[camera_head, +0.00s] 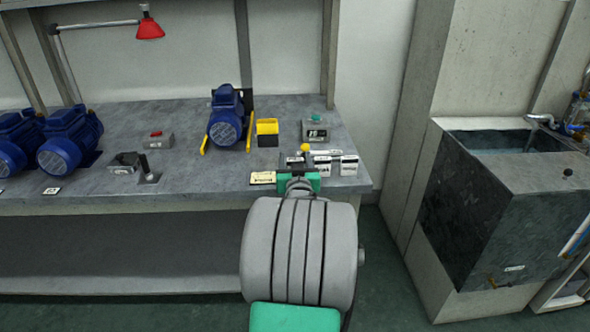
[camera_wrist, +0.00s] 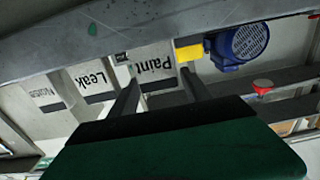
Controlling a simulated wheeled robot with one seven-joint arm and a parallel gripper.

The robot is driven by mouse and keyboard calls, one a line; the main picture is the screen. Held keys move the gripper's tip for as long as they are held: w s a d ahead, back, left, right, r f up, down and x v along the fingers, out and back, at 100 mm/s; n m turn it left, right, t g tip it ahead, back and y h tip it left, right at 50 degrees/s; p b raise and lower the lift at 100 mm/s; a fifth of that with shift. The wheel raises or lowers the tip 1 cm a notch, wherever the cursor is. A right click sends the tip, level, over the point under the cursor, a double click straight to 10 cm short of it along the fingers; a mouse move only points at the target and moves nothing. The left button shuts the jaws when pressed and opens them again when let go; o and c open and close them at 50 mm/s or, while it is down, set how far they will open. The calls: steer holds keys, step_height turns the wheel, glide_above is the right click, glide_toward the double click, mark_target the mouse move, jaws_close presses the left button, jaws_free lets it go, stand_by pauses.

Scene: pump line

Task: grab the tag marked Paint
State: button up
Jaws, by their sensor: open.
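The Paint tag (camera_wrist: 152,66) is a white card with black lettering, upside down in the wrist view. It sits in the gap beyond my gripper (camera_wrist: 160,80), whose two dark fingers are apart with nothing seen between them. The fingertips look close to its near edge; I cannot tell whether they touch it. In the head view my gripper (camera_head: 298,168) is over the front right of the bench and hides much of the tag area. The Leak tag (camera_wrist: 92,80) and the Noise tag (camera_wrist: 46,97) stand beside it, to the left in the wrist view.
A tan plate (camera_head: 262,178) lies near the front edge. A sink (camera_head: 500,195) stands right.

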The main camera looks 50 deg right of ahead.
steer(key=c, duration=1.1)
